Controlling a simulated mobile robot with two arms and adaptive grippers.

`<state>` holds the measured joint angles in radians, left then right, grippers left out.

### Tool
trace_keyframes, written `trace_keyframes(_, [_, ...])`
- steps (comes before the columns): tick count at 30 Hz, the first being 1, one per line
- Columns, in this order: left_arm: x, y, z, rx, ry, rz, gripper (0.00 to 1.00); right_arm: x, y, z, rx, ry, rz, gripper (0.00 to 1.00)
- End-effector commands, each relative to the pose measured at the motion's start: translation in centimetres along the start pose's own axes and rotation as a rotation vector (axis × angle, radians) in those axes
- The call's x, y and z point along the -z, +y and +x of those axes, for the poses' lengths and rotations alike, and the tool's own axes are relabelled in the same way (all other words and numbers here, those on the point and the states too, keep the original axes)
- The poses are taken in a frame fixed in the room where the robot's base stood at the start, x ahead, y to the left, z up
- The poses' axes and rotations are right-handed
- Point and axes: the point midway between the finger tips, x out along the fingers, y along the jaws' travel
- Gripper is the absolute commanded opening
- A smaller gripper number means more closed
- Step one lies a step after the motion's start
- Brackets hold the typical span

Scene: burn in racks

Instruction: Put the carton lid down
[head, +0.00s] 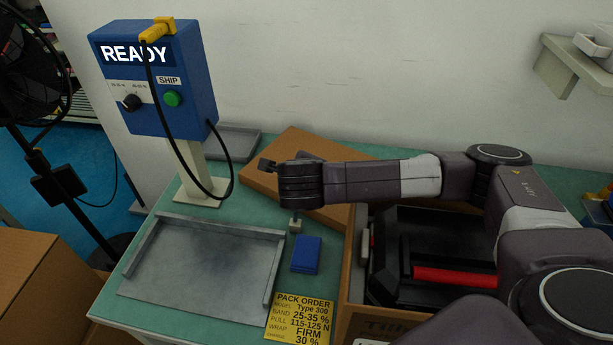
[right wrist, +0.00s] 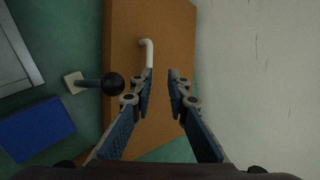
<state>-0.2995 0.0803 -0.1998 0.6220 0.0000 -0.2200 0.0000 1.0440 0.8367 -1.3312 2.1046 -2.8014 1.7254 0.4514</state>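The carton lid (head: 285,150) is a flat brown board at the back of the green table, by the wall and behind the carton, partly hidden by my right arm. In the right wrist view the lid (right wrist: 172,130) lies beneath my right gripper (right wrist: 161,75), with a white bent handle (right wrist: 147,48) on it. The gripper's fingers are apart with nothing visible between them; the handle shows by the left fingertip. I cannot tell whether they touch. My left gripper is not in view.
The open carton (head: 349,275) holds a black device with a red bar (head: 455,277). A grey tray (head: 200,265), blue block (head: 306,254), small black-knobbed post (right wrist: 100,83) and yellow order card (head: 300,317) are left of it. A blue READY box (head: 150,85) stands behind the tray.

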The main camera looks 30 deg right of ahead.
Motion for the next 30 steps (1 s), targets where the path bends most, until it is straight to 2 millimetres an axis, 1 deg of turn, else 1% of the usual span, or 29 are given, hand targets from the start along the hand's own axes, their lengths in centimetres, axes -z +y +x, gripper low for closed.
trace_keyframes(1, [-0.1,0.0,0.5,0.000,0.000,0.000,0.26,-0.1,0.2,-0.9,0.000,-0.006,0.000,0.15])
trace_keyframes(3, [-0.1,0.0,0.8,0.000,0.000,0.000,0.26,-0.1,0.2,-2.3,-0.001,-0.005,0.000,0.15])
trace_keyframes(6, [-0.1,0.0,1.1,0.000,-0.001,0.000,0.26,-0.1,0.0,-3.8,0.001,-0.004,0.001,0.15])
trace_keyframes(10, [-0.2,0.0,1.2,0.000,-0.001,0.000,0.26,-0.1,0.0,-4.9,0.001,-0.002,0.000,0.15])
trace_keyframes(15, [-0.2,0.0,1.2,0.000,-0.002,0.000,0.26,0.0,-0.1,-5.4,0.002,0.000,0.001,0.15])
trace_keyframes(30, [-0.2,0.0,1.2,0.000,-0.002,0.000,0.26,0.0,-0.1,-5.3,0.002,0.000,0.001,0.15])
